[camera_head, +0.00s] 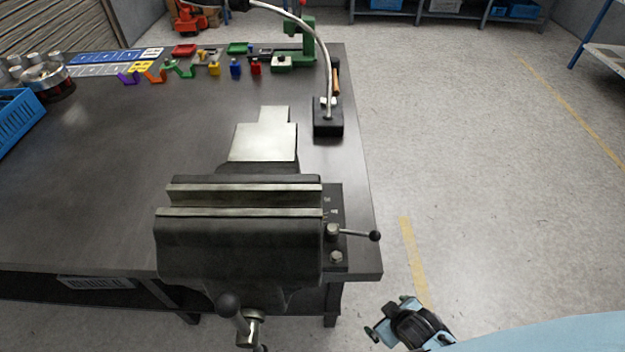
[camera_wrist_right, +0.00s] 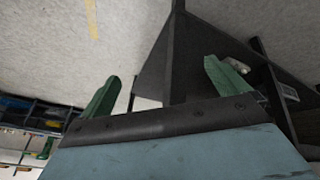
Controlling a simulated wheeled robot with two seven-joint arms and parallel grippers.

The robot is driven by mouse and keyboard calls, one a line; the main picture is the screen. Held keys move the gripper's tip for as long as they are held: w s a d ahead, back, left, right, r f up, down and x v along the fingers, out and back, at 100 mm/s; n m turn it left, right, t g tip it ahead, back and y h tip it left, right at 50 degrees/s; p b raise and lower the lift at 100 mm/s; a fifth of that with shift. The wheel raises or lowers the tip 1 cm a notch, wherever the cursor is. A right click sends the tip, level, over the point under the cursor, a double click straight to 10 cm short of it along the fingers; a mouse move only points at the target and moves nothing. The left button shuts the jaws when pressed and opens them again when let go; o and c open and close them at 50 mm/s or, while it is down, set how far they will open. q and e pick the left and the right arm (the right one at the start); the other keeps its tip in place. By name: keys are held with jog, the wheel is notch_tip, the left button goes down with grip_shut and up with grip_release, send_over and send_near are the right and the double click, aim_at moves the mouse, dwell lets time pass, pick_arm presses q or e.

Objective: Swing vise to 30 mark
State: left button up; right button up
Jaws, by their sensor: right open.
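A dark grey bench vise (camera_head: 238,245) stands at the front right of the workbench, its two jaws parallel with a narrow gap between. A plate with small marks (camera_head: 330,208) shows at its right side; the numbers are too small to read. A lever with a black knob (camera_head: 374,236) sticks out to the right from that plate. The vise's screw handle (camera_head: 250,325) hangs at the front. My right gripper (camera_head: 388,316) is open and empty, over the floor beyond the bench's front right corner. Its green fingers are spread in the right wrist view (camera_wrist_right: 162,70). My left gripper is out of view.
The workbench (camera_head: 100,200) is clear left of the vise. A black block with a cable (camera_head: 328,120) and a green press (camera_head: 305,45) stand behind it. Small coloured parts, a blue crate (camera_head: 18,118) and coils lie farther left. Floor right of the bench is free.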

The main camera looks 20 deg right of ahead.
aim_at(300, 205)
jog(key=w+a+r+n+t+y+p, duration=0.25)
jog(key=w+r+n, duration=0.2)
jog(key=r, duration=0.85)
jog(key=w+a+r+n+t+y+p, duration=0.1)
jog(key=w+r+n+t+y+p, duration=0.25)
jog(key=r, duration=0.95)
jog(key=w+a+r+n+t+y, duration=0.15)
jog(key=w+r+n+t, duration=0.35)
jog(key=r, duration=0.8)
jog(key=s+r+n+g+y, duration=0.1)
jog(key=s+n+g+y, duration=0.8)
jog(key=n, duration=0.7)
jog(key=w+a+p, duration=0.1)
jog(key=w+a, duration=0.1)
jog(key=a, duration=0.2)
jog(key=w+a+g+y+p, duration=0.1)
jog(key=w+a, duration=0.1)
jog(key=a, duration=0.2)
jog(key=w+a+g+p, duration=0.1)
jog(key=a, duration=0.3)
jog(key=shift+w+a+r, duration=0.25)
jog(key=shift+w+a, duration=0.15)
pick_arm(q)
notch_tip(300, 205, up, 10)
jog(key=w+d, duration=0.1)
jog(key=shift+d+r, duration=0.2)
pick_arm(e)
jog(key=shift+w+a, duration=0.1)
jog(key=shift+a, duration=0.3)
